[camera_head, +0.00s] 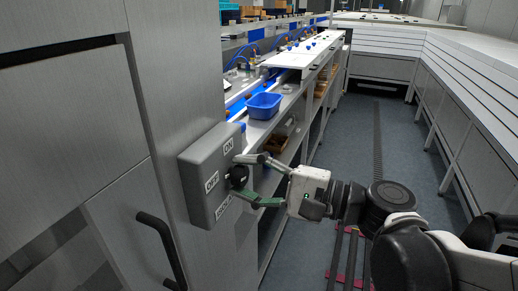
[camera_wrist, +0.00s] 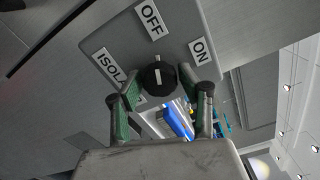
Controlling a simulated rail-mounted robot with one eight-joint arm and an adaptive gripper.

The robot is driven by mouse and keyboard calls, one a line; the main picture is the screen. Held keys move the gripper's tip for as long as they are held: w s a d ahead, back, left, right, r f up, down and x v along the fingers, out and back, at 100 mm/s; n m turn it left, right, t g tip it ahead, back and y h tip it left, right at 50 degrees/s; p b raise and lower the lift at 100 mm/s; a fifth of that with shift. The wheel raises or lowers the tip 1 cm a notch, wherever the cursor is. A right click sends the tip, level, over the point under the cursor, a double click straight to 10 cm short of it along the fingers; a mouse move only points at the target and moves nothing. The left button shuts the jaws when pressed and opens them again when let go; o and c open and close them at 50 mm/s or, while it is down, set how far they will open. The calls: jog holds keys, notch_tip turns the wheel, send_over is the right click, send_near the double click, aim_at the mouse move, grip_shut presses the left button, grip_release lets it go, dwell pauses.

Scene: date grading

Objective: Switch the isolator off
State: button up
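The isolator (camera_head: 196,168) is a grey box on the cabinet side, with white ON, OFF and ISOLATOR labels. Its round black knob (camera_head: 238,177) also shows in the wrist view (camera_wrist: 158,79). There the white mark on the knob points up, roughly in line with the OFF label (camera_wrist: 152,18); the ON label (camera_wrist: 199,51) lies to the right. My gripper (camera_head: 236,175) is at the box front with its fingers spread on either side of the knob. In the wrist view the fingertips (camera_wrist: 158,84) stand left and right of it, seemingly with small gaps; contact is unclear.
A black door handle (camera_head: 162,248) sticks out of the cabinet below the box. A blue bin (camera_head: 264,106) stands on the bench behind. The aisle floor (camera_head: 352,135) is clear between the bench and the slatted counter (camera_head: 470,95) at right.

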jog(key=shift+o, duration=1.1)
jog(key=shift+d, duration=0.15)
jog(key=v, duration=1.1)
jog(key=shift+s+d, duration=0.2)
jog(key=shift+d, duration=0.1)
notch_tip(320, 180, down, 14)
jog(key=d+n+h+b, duration=0.2)
jog(key=h+b, duration=0.1)
jog(key=h, duration=0.5)
jog(key=d+f+n+t+h+b, duration=0.1)
jog(key=d+f+n+h+b, duration=0.2)
jog(key=d+h, duration=0.6)
jog(key=shift+s+d+f+n+t, duration=0.3)
jog(key=shift+s+d+f+n, duration=0.2)
jog(key=shift+d+f+n, duration=0.65)
